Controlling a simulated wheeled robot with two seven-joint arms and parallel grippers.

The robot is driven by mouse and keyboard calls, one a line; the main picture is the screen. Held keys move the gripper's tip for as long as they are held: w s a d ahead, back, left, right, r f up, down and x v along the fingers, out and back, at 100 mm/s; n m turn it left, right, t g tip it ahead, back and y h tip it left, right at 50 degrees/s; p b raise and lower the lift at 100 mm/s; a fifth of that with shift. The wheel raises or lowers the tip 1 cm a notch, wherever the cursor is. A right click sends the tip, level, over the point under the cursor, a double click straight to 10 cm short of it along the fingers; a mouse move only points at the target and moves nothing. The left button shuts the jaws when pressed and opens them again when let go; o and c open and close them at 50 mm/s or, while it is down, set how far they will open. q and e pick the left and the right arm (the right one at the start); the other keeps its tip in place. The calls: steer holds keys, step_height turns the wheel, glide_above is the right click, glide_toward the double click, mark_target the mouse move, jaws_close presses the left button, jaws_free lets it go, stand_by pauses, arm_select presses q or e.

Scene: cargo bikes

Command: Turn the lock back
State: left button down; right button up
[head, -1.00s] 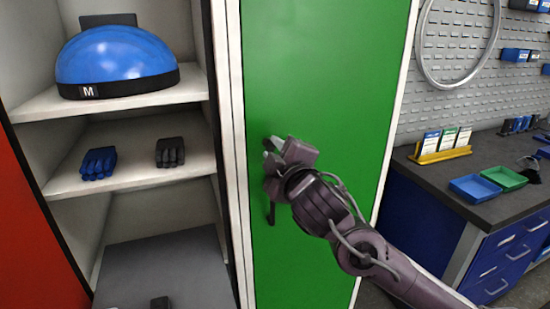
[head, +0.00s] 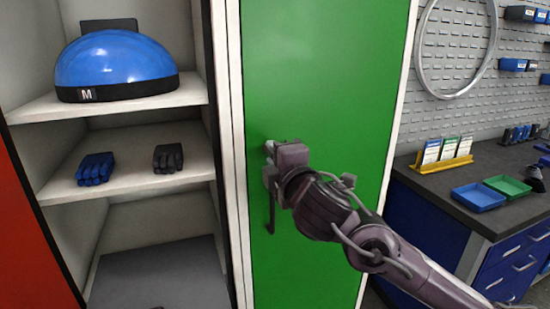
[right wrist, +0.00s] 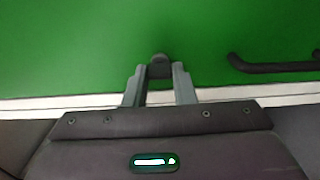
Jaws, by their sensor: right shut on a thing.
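The green locker door (head: 320,75) is closed. Its small dark lock knob (right wrist: 158,66) sits between the two grey fingertips of my right gripper (right wrist: 158,75) in the right wrist view. The gripper is shut on the knob. In the head view my right gripper (head: 268,165) is against the left side of the door and hides the lock. The black door handle (head: 270,214) hangs just below it and also shows at the right of the wrist view (right wrist: 275,66). My left gripper is not in view.
An open locker on the left has shelves with a blue helmet (head: 116,62), blue gloves (head: 95,169) and black gloves (head: 168,158). A workbench (head: 500,160) with blue and green trays stands at the right, below a pegboard.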

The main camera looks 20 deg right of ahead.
steer(key=o, duration=1)
steer(key=s, duration=0.8)
steer(key=shift+d, duration=0.15)
steer(key=shift+w+f, duration=0.1)
